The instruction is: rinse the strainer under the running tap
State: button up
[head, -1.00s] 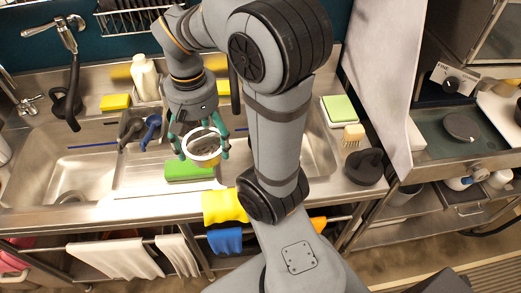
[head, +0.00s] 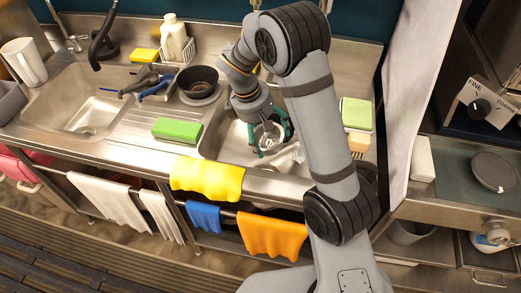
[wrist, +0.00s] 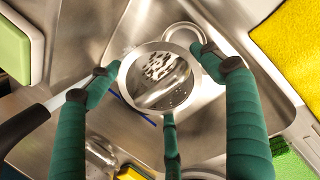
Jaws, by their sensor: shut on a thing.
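The strainer (wrist: 135,72) is a round metal bowl with a pale rim and dark marks or holes inside. In the wrist view it sits between the green fingers of my gripper (wrist: 155,70), which are shut on it. A black handle (wrist: 20,128) with a metal shank reaches in from the left towards it. In the head view my gripper (head: 271,136) holds the strainer (head: 268,142) down in or just over the right sink basin (head: 233,150). The arm hides the tap above this basin, and I cannot make out a water stream.
A green sponge (head: 177,129) lies on the drainboard left of the basin. A black bowl (head: 198,80) stands behind it. A yellow cloth (head: 207,178) hangs over the front edge. A green-topped block (head: 356,113) stands right of the basin. The left basin (head: 85,105) is clear.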

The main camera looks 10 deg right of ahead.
aim_at(256, 139)
jog(key=f, duration=0.1)
jog(key=a+f+n, duration=0.1)
jog(key=w+a+f+n, duration=0.1)
jog(key=f, duration=0.1)
jog(key=shift+a+t+b, duration=0.1)
jog(key=shift+t+b, duration=0.2)
jog(key=shift+w+f, duration=0.2)
jog(key=shift+f, duration=0.1)
jog(key=w+d+f, duration=0.2)
jog(key=w+d, duration=0.1)
jog(key=d, duration=0.4)
jog(key=w+d+f, duration=0.2)
jog(key=w+d, duration=0.1)
jog(key=d, duration=0.3)
jog(key=shift+d+b, duration=0.35)
jog(key=shift+b, duration=0.05)
jog(key=shift+s, duration=0.15)
jog(key=shift+s+d+r, duration=0.1)
jog(key=shift+s+d, duration=0.05)
jog(key=shift+s, duration=0.2)
jog(key=shift+w+a, duration=0.2)
jog(key=shift+w, duration=0.25)
jog(key=shift+s+d, duration=0.1)
jog(key=shift+s, duration=0.1)
